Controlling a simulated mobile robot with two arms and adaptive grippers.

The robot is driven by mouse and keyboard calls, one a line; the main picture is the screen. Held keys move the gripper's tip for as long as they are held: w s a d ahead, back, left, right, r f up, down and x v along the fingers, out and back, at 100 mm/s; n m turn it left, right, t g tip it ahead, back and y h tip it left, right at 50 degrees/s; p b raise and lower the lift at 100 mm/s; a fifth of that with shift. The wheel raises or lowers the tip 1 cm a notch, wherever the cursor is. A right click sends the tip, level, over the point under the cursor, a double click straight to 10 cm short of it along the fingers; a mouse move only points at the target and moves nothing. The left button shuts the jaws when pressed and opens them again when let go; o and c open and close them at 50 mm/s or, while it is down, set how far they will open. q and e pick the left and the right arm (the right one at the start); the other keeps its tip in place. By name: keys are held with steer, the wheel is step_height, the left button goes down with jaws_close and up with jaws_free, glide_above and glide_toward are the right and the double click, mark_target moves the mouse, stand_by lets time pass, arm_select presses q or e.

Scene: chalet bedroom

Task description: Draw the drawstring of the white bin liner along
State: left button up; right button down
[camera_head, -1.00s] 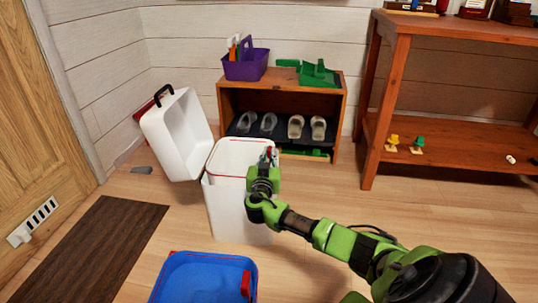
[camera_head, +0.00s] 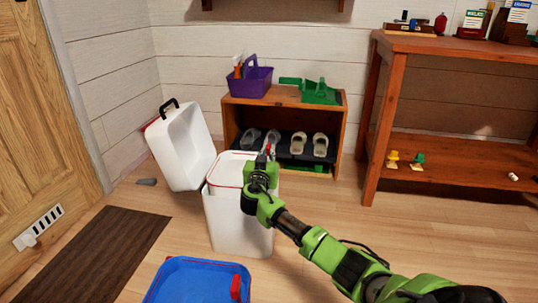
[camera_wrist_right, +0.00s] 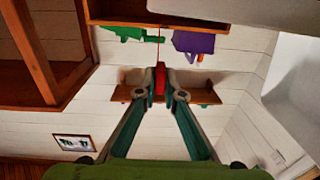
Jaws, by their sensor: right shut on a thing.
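The white bin liner (camera_head: 236,163) lines the open white bin (camera_head: 238,225), and its red drawstring shows along the rim. My right gripper (camera_head: 268,152) is at the bin's right back rim, seen partly from behind its own wrist. In the right wrist view the fingers (camera_wrist_right: 160,82) are shut on a small red piece of the drawstring (camera_wrist_right: 160,70), and a thin red string runs up from it. My wrist hides part of the bin's right rim. My left gripper is not in view.
The bin's white lid (camera_head: 181,145) stands open at left. A wooden shoe shelf (camera_head: 232,122) with slippers and a purple caddy (camera_head: 251,84) is behind. A blue tub (camera_head: 190,283) is in front. A wooden table (camera_head: 450,50) stands at right; floor between is clear.

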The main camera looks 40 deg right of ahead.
steer(key=c, duration=2.1)
jaws_free()
steer(key=shift+r, duration=0.15)
steer(key=shift+c, duration=0.2)
steer(key=shift+s+a, duration=0.35)
steer(key=shift+a, duration=0.2)
steer(key=v, duration=1)
steer(key=shift+s+a, duration=0.2)
steer(key=shift+s, duration=0.15)
